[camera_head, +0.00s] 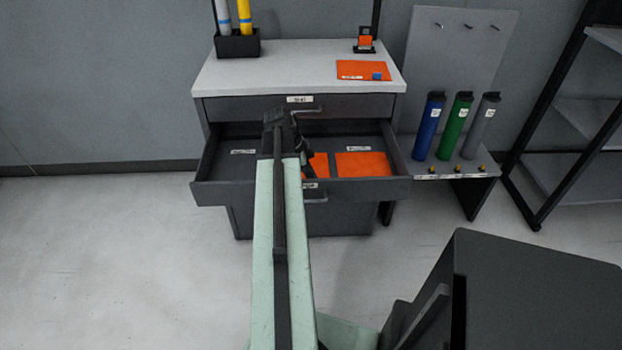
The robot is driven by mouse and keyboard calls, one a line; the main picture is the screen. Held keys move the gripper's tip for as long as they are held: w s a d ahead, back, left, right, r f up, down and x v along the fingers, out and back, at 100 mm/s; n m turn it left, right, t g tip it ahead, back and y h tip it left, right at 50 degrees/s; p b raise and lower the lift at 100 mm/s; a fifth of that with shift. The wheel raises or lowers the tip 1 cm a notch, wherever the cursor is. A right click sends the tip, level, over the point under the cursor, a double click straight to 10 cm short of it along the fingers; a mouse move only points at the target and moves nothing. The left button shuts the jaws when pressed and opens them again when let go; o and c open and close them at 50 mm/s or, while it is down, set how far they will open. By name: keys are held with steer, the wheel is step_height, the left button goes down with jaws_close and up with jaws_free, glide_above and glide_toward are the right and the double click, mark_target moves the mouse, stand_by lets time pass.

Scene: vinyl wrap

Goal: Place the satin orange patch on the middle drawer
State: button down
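A grey cabinet has a closed top drawer (250,108) and an open drawer below it, the middle drawer (230,194). Two orange patches lie inside the open drawer: a right one (363,164) and a left one (319,165), partly hidden by my arm. Another orange sheet (350,68) lies on the cabinet top with a small blue block (377,76) on it. I cannot tell which patch is satin; the labels are too small to read. My gripper (304,160) is over the open drawer near the left patch. Its fingers are dark and small, so their opening is unclear.
A black holder (237,45) with rolls stands at the cabinet top's back left. A small stand with an orange swatch (365,41) is at the back right. Blue, green and grey rolls (458,126) stand on a side shelf. The drawer's left part is clear.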

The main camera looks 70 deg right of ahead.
steer(key=c, duration=1.6)
jaws_free()
steer(key=shift+f, duration=0.1)
steer(key=shift+r+p, duration=0.35)
steer(key=p+v, duration=1)
steer(key=v, duration=0.1)
steer(key=shift+w+a+r+p, duration=0.1)
steer(key=shift+w+r+p, duration=0.15)
steer(key=shift+p, duration=0.1)
